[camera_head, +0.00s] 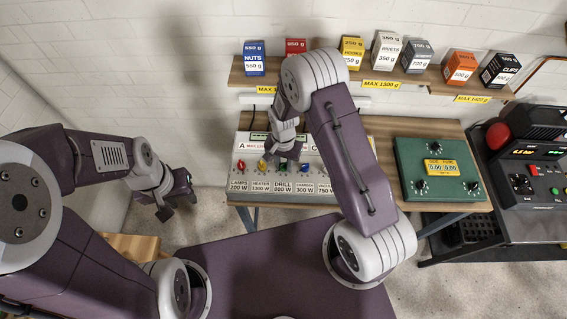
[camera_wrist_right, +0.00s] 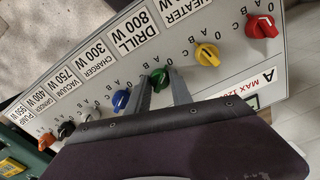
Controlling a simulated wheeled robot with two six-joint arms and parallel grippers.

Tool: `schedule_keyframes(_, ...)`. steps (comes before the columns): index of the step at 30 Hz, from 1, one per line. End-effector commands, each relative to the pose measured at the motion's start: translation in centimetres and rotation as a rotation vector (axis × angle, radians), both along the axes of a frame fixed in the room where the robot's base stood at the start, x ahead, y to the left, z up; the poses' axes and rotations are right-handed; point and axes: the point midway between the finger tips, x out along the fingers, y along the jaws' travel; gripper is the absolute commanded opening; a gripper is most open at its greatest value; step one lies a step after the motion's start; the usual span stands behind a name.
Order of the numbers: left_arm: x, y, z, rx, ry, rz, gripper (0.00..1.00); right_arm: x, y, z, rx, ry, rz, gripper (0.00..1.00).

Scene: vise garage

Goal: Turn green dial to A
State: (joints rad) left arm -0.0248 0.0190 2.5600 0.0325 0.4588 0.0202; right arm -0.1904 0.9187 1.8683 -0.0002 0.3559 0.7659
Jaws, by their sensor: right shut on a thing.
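The green dial (camera_wrist_right: 158,75) sits on the light switch panel (camera_head: 243,185) in the DRILL 800 W place, with the marks 0, A, B and C around it. My right gripper (camera_wrist_right: 160,84) is shut on the green dial, one finger on each side. In the head view my right gripper (camera_head: 284,153) hangs over the panel and mostly hides this dial. The direction the dial points is too small and covered to read. My left gripper (camera_head: 177,206) is open and empty over the floor, left of the panel.
Beside the green dial are the yellow dial (camera_wrist_right: 207,54) and the blue dial (camera_wrist_right: 121,99), both close to the fingers. A red dial (camera_wrist_right: 262,26) is further along. A green scale box (camera_head: 436,193) stands right of the panel. Shelves with boxes (camera_head: 254,58) hang behind.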

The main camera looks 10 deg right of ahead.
Motion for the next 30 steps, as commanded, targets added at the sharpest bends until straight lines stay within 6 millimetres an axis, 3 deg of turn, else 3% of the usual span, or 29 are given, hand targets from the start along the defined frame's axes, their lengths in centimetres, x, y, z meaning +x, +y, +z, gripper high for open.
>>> schedule_keyframes(18, 0.0, 0.0, -0.95, 0.0, 0.0, 0.0, 0.36, 0.19, 0.02, 0.1, 0.0, -0.006, 0.453, 0.0)
schedule_keyframes(30, -0.01, 0.0, -1.12, 0.0, 0.0, 0.0, 0.36, 0.21, 0.02, 0.16, 0.001, -0.005, 0.59, 0.0)
